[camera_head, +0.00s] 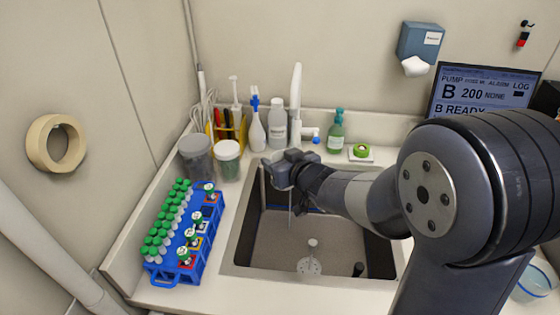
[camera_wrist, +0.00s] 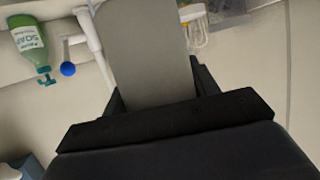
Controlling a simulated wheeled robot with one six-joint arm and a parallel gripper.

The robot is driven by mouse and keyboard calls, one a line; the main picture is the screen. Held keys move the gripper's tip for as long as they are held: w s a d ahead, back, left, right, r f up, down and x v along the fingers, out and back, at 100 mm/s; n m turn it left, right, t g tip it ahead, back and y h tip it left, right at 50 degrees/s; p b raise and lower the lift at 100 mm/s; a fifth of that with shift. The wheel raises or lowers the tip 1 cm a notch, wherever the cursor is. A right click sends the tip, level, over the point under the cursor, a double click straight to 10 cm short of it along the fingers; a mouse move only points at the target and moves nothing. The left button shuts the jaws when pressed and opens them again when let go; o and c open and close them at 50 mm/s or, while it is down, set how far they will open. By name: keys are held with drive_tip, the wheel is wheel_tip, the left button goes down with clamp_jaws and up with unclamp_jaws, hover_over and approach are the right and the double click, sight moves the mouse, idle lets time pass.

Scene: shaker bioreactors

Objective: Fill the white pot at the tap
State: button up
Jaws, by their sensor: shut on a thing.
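My gripper (camera_head: 290,168) is over the back left part of the sink (camera_head: 238,245), close in front of the tap. It is shut on a plain grey thing (camera_wrist: 145,55), which fills the space between the fingers in the wrist view; I cannot tell whether this is the white pot. The white tap (camera_head: 296,95) with its blue-ended lever (camera_head: 316,139) stands behind the sink; the tap also shows in the wrist view (camera_wrist: 92,38). A thin pale vertical streak below my gripper may be water. No white pot shows plainly.
A blue rack (camera_head: 178,278) with green-capped tubes stands left of the sink. A grey-lidded jar (camera_head: 195,155), a white-lidded jar (camera_head: 228,160) and bottles line the back left. A green soap bottle (camera_head: 336,132) stands right of the tap. A clear bowl (camera_head: 535,282) is far right.

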drive_tip(key=w+d+p, duration=0.1)
drive_tip(key=w+p, duration=0.5)
drive_tip(key=w, duration=0.8)
drive_tip(key=shift+w+d+p, duration=0.15)
drive_tip(key=shift+d+p, duration=0.1)
drive_tip(key=shift+p, duration=0.15)
idle(6.2)
